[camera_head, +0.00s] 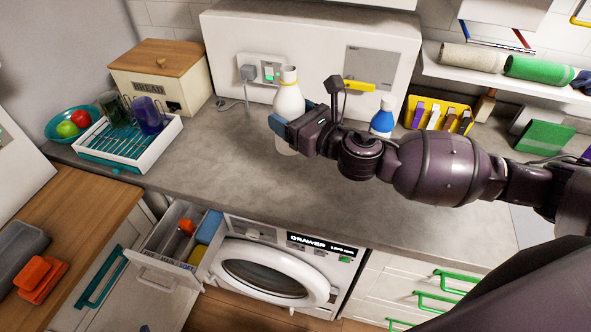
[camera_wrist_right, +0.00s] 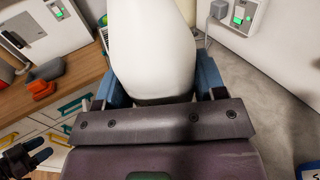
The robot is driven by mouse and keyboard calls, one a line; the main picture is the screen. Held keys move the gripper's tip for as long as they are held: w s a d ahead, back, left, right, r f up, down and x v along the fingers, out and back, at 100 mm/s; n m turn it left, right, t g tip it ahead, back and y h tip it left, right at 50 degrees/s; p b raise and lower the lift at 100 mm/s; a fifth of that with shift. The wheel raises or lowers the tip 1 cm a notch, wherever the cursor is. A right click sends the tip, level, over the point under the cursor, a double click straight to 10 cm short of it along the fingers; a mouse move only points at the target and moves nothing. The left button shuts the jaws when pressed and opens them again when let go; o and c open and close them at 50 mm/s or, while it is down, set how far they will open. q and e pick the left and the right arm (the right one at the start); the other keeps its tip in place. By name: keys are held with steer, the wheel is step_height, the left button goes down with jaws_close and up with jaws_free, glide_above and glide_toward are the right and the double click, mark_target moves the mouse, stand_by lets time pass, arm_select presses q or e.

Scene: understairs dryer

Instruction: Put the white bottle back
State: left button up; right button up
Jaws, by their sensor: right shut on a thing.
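The white bottle (camera_head: 289,98) is upright in my right gripper (camera_head: 290,124), in front of the big white box on the counter. Its body also fills the top middle of the right wrist view (camera_wrist_right: 155,50), between the blue fingers of the right gripper (camera_wrist_right: 155,90). The right gripper is shut on it. I cannot tell whether the bottle's base touches the counter. What seems to be my left gripper (camera_wrist_right: 30,158) shows small at the lower left of the right wrist view; its jaw state is unclear. It is not in the head view.
A blue-and-white bottle (camera_head: 383,119) stands right of the held one, behind my right arm. A yellow bin (camera_head: 439,115) stands farther right. A dish rack (camera_head: 126,142) and bread box (camera_head: 160,75) are at left. An open drawer (camera_head: 178,235) juts out below. The middle counter is clear.

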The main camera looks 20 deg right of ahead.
steer(key=w+d+r+n+g+y+p, duration=0.1)
steer(key=w+d+r+y+p, duration=0.15)
steer(key=r, duration=0.25)
steer(key=shift+n+h, duration=0.25)
steer(key=shift+n, duration=0.05)
steer(key=f+b, duration=0.1)
steer(key=f, duration=0.5)
steer(key=f+b, duration=0.2)
steer(key=f, duration=0.5)
steer(key=w+f+b, duration=0.1)
steer(key=f+b, duration=0.1)
steer(key=f, duration=0.4)
steer(key=shift+a+f, duration=0.1)
steer(key=shift+f, duration=0.4)
steer(key=o, duration=1.1)
arm_select(q)
steer(key=shift+w+d+f, duration=0.1)
steer(key=shift+w+f, duration=0.35)
steer(key=shift+f, duration=0.2)
arm_select(e)
steer(key=shift+o, duration=0.3)
